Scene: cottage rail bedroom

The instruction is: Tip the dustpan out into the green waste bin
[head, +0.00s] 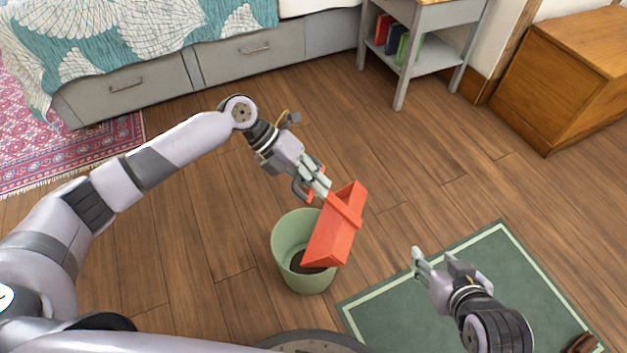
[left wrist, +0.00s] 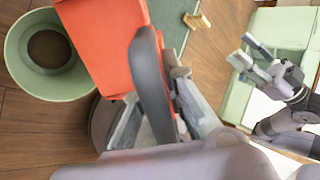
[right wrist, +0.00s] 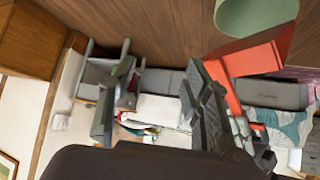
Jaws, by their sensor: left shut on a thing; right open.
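The orange-red dustpan (head: 337,228) hangs steeply tilted over the green waste bin (head: 291,230), its lower end at the bin's mouth. My left gripper (head: 318,183) is shut on the dustpan's handle. The left wrist view shows the dustpan (left wrist: 105,38) beside the bin's round opening (left wrist: 17,62). The bin stands upright on the floor. A dark brown patch shows inside; I cannot tell whether it is debris or the bottom. The pan's inner face is largely hidden. My right gripper (head: 432,264) is open and empty, right of the bin, above the green mat.
The green mat (head: 497,245) lies at the right, with a brown object (head: 583,344) at its near corner. A bed with drawers (head: 250,50), a side table (head: 440,60) and a wooden cabinet (head: 560,75) stand behind. The wooden floor around the bin is clear.

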